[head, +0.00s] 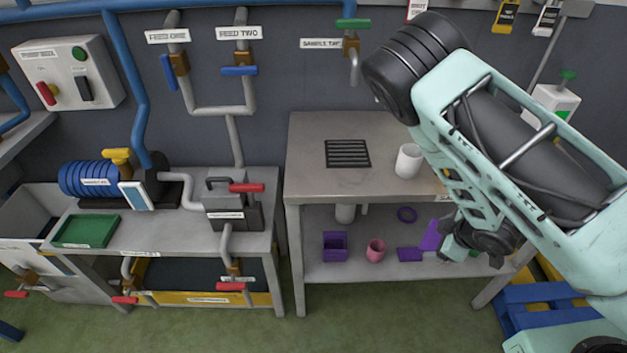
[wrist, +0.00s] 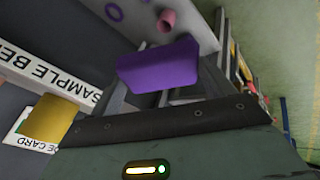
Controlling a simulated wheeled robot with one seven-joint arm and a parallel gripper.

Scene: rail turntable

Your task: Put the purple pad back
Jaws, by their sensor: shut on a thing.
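My gripper (head: 447,244) is low at the right, in front of the bench's lower shelf, and is shut on a purple pad (head: 431,236). The pad is tilted and stands out to the left of the jaws, at about shelf height. In the wrist view the purple pad (wrist: 158,66) fills the space ahead of the jaws, and its gripped edge is partly hidden.
A white cup (head: 409,161) and a dark grate (head: 348,153) are on the bench top (head: 310,180). A blue pallet (head: 540,300) stands at the right.

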